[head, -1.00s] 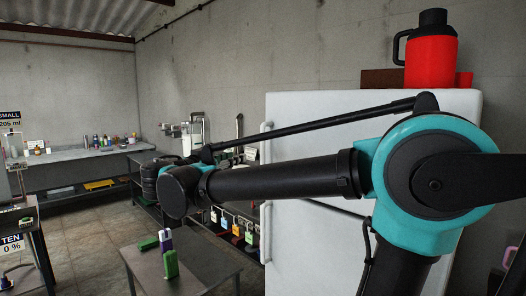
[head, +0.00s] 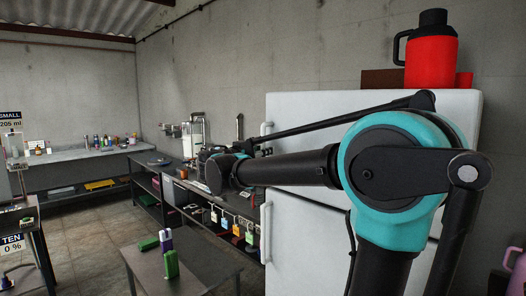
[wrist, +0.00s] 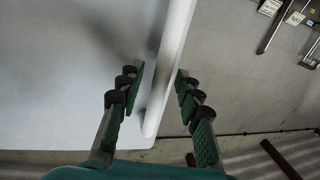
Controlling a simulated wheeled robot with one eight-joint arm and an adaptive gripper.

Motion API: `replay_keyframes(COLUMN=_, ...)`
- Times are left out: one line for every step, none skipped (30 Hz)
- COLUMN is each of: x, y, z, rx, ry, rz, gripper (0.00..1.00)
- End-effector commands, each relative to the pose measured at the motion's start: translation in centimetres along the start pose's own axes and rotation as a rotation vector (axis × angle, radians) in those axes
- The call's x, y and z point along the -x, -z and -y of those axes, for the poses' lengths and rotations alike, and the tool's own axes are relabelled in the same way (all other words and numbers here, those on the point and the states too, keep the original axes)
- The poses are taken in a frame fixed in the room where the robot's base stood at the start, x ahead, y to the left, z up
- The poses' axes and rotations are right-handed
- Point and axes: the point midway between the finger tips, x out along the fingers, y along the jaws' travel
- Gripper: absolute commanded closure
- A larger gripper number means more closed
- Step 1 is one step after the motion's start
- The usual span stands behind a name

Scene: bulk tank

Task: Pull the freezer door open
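The white freezer (head: 310,225) stands at the right in the head view, with an upper and a lower door. White bar handles run down its left edge, an upper handle (head: 266,142) and a lower handle (head: 267,235). In the wrist view one white handle bar (wrist: 172,45) reaches down between the fingers of my gripper (wrist: 160,80). My gripper is open around the bar, with a gap showing on the right. The head view hides my gripper behind my arm. The freezer doors look shut.
A red jug (head: 431,62) stands on the freezer top. A small table (head: 190,275) with green and purple items stands in front at the left. A dark workbench (head: 178,188) with hanging padlocks runs left of the freezer. Open floor (head: 85,240) lies farther left.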

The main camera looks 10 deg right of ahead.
Motion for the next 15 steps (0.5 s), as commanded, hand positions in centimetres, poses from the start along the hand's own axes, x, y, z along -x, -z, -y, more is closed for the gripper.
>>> replay_keyframes(x=-0.22, y=-0.01, z=-0.01, rx=0.000, ry=0.000, rz=0.000, gripper=0.65)
replay_keyframes(x=-0.29, y=-0.01, z=0.00, rx=0.000, ry=0.000, rz=0.000, gripper=0.65)
replay_keyframes(x=-0.36, y=-0.01, z=0.01, rx=0.000, ry=0.001, rz=0.000, gripper=0.65)
replay_keyframes(x=-0.38, y=-0.01, z=0.02, rx=0.000, ry=0.001, rz=0.000, gripper=0.65)
replay_keyframes(x=-0.39, y=-0.01, z=0.02, rx=0.000, ry=0.001, rz=0.000, gripper=0.65)
replay_keyframes(x=-0.39, y=-0.01, z=0.02, rx=0.000, ry=0.001, rz=0.000, gripper=0.65)
replay_keyframes(x=-0.38, y=-0.01, z=0.02, rx=0.000, ry=0.001, rz=0.000, gripper=0.65)
replay_keyframes(x=-0.38, y=-0.01, z=0.02, rx=0.000, ry=0.001, rz=0.000, gripper=0.65)
replay_keyframes(x=-0.37, y=-0.01, z=0.02, rx=0.000, ry=0.001, rz=0.000, gripper=0.65)
replay_keyframes(x=-0.37, y=-0.01, z=0.02, rx=0.000, ry=0.001, rz=0.000, gripper=0.65)
replay_keyframes(x=-0.37, y=-0.01, z=0.02, rx=0.000, ry=0.001, rz=0.000, gripper=0.69)
replay_keyframes(x=-0.37, y=-0.01, z=0.02, rx=0.000, ry=0.001, rz=0.000, gripper=0.74)
replay_keyframes(x=-0.36, y=-0.01, z=0.02, rx=0.000, ry=0.001, rz=0.000, gripper=0.77)
replay_keyframes(x=-0.36, y=-0.01, z=0.02, rx=0.000, ry=0.001, rz=0.000, gripper=0.81)
replay_keyframes(x=-0.36, y=-0.01, z=0.02, rx=0.000, ry=0.001, rz=0.000, gripper=0.86)
